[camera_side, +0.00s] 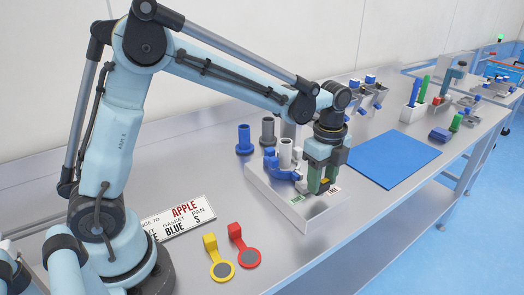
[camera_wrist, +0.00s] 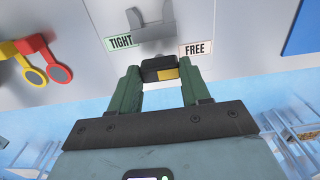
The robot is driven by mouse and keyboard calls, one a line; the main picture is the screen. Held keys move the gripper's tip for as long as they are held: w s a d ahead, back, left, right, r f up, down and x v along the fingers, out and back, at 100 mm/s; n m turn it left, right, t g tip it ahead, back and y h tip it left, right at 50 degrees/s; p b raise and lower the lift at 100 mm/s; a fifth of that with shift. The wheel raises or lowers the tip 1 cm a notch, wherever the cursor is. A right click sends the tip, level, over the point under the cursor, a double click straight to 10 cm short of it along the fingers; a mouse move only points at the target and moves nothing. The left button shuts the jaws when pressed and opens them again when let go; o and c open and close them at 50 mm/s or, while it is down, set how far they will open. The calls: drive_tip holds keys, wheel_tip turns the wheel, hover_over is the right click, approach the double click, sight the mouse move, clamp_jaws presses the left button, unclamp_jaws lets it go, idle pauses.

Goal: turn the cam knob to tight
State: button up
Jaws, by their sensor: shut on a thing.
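The cam knob (camera_wrist: 159,70) is a small dark block with a yellow patch on its right part in the wrist view. My gripper (camera_wrist: 160,73) has its two green fingers shut on it, one on each side. A green TIGHT label (camera_wrist: 121,42) lies left of the knob and a pale FREE label (camera_wrist: 195,49) right of it, nearer the yellow patch. In the side view, my gripper (camera_side: 323,182) points down at the front of the grey fixture block (camera_side: 293,208), and its fingers mostly hide the knob.
A blue clamp-like part (camera_side: 280,166) stands on the block beside my gripper. Grey and blue cylinders (camera_side: 244,140) stand behind it. A yellow tool (camera_side: 217,257) and a red tool (camera_side: 243,246) lie at the front near a sign (camera_side: 180,220). A blue mat (camera_side: 394,159) lies to the right.

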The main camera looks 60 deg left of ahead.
drive_tip(key=shift+n, duration=0.4)
drive_tip(key=n, duration=0.3)
drive_tip(key=shift+n, duration=0.3)
drive_tip(key=n, duration=0.4)
drive_tip(key=shift+n, duration=0.3)
drive_tip(key=n, duration=0.4)
drive_tip(key=shift+n, duration=2.5)
drive_tip(key=o, duration=1.1)
drive_tip(key=shift+c, duration=0.2)
